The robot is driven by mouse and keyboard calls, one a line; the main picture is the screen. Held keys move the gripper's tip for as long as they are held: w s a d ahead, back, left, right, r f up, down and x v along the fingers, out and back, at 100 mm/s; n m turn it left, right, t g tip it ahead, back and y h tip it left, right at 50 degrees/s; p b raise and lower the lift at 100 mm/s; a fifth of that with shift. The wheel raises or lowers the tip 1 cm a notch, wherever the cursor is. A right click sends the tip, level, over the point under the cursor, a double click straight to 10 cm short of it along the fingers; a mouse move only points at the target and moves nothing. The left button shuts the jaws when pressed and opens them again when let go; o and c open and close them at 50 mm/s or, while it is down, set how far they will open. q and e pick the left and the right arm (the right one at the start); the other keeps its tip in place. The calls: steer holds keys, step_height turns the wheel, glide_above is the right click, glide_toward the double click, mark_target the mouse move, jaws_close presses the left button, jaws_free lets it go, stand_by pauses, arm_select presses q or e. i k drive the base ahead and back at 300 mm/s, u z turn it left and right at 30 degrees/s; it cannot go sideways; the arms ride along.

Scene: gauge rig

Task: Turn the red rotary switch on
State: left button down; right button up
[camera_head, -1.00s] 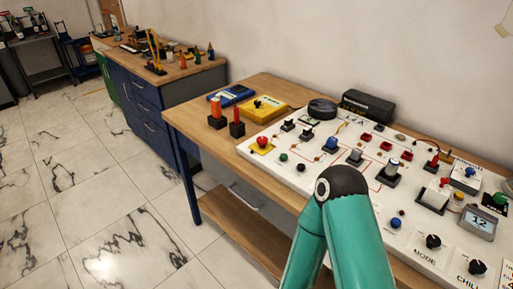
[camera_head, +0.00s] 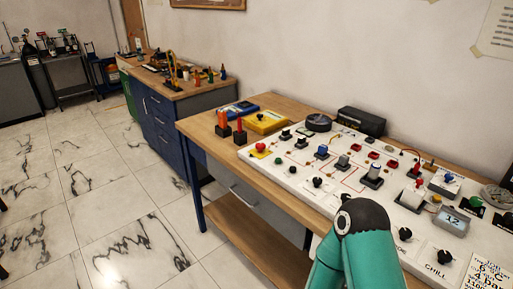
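A white control panel (camera_head: 287,177) lies on the wooden workbench at the right. A red mushroom-shaped knob (camera_head: 260,147) on a yellow base sits at its left corner. Small red parts (camera_head: 373,155) sit near the panel's back. I cannot tell which of these red items is the rotary switch, nor any setting. My teal arm covers part of the panel's front edge. Neither of my grippers shows.
The wooden workbench (camera_head: 222,146) also carries a yellow box (camera_head: 268,123), a blue device (camera_head: 238,108) and a black box (camera_head: 361,121) by the wall. A blue cabinet (camera_head: 165,125) stands farther left. The marble floor (camera_head: 100,200) at left is open.

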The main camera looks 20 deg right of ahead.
mark_target(260, 146)
steer(key=z, duration=0.1)
steer(key=i, duration=0.95)
steer(key=u, duration=0.05)
